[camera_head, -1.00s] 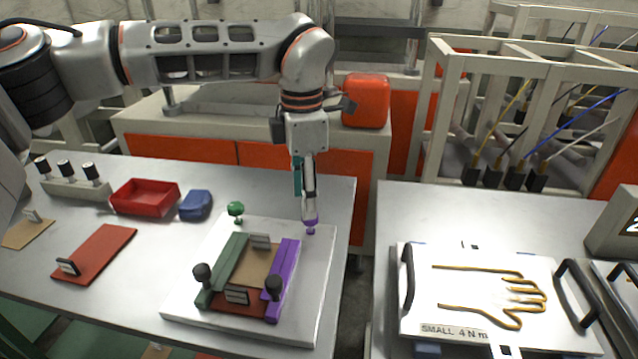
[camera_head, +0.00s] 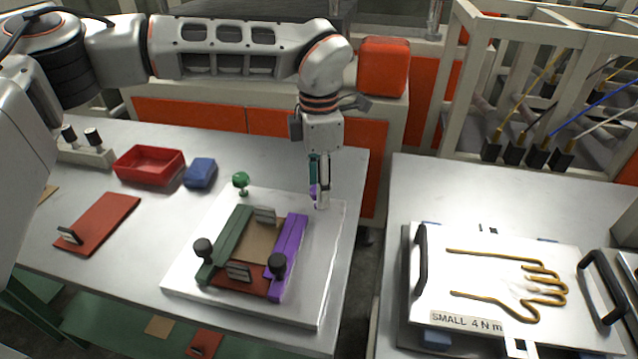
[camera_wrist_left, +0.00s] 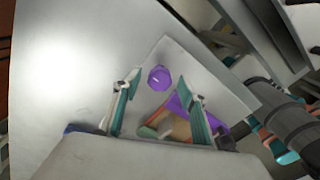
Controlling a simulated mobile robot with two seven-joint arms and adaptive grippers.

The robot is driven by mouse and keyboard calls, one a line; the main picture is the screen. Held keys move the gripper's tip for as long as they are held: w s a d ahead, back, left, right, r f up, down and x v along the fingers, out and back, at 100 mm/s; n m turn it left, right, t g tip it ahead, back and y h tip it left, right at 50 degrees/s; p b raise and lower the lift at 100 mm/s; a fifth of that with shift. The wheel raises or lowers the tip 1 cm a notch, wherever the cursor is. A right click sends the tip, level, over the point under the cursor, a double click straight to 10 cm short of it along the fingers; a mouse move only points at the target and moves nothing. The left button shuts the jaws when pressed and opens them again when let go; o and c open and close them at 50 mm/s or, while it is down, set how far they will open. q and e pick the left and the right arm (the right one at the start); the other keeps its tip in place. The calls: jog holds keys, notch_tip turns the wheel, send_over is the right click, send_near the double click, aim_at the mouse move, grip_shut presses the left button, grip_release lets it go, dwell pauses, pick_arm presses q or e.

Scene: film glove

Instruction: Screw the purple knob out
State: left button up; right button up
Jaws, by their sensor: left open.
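The purple knob (camera_head: 313,193) is at the far right corner of the white plate (camera_head: 325,275), mostly hidden behind a finger in the head view. The left wrist view shows the purple knob (camera_wrist_left: 159,78) clearly, with a faceted outline. My left gripper (camera_head: 319,203) points down at the knob. In the left wrist view its open fingers (camera_wrist_left: 160,90) stand on either side, apart from the knob. I cannot tell how high the fingertips are. The plate carries a purple bar (camera_head: 289,255), a green bar (camera_head: 228,243) and a green knob (camera_head: 241,182).
Two black knobs (camera_head: 203,248) (camera_head: 277,264) stand near the plate's front. A red tray (camera_head: 149,167) and a blue block (camera_head: 200,173) lie to the left. A panel with a hand outline (camera_head: 470,270) is across a gap to the right.

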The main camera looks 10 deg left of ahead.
pick_arm(q)
jog(key=c, duration=1.1)
pick_arm(e)
jog(key=shift+r, duration=0.1)
